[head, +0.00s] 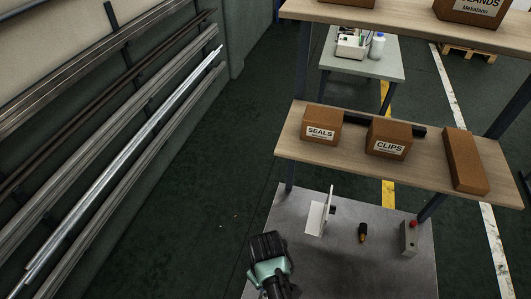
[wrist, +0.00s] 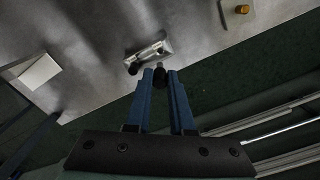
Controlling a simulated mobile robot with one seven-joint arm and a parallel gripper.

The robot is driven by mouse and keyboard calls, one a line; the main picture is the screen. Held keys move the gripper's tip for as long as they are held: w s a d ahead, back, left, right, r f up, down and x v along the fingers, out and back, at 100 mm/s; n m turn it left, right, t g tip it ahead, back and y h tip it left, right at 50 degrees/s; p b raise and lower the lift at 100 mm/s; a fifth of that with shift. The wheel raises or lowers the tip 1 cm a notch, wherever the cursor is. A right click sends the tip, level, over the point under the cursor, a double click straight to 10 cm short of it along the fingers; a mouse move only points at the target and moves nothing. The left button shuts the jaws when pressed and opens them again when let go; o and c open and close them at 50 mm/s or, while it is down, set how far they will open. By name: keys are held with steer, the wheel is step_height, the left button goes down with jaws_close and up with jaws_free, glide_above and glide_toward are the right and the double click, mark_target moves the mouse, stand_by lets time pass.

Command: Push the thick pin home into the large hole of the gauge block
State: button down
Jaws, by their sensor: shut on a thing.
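My gripper (wrist: 160,84) is shut on a small dark piece, which I take to be the thick pin (wrist: 159,74), at its blue fingertips. A light metal block, apparently the gauge block (wrist: 143,58), lies on the grey table just beyond the fingertips in the wrist view. The pin is close to the near end of this block. I cannot tell whether it touches the block or is in a hole. In the head view my gripper (head: 268,262) is over the table's left side, and its housing hides the pin and block.
A white upright bracket (head: 315,218), a small yellow-and-black object (head: 362,233) and a grey box with a red button (head: 409,238) stand on the table (head: 345,270). A shelf with cartons (head: 387,139) overhangs the back. The table's left edge is close to my gripper.

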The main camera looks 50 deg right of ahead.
stand_by(0.5)
steer(key=shift+f+b, duration=2.05)
steer(key=shift+f, duration=0.85)
steer(key=shift+f+b, duration=0.8)
steer(key=shift+f, duration=0.9)
steer(key=c, duration=0.7)
jaws_free()
steer(key=shift+r, duration=0.1)
step_height(320, 180, up, 13)
steer(key=shift+f+b, duration=0.1)
steer(key=shift+b, duration=0.55)
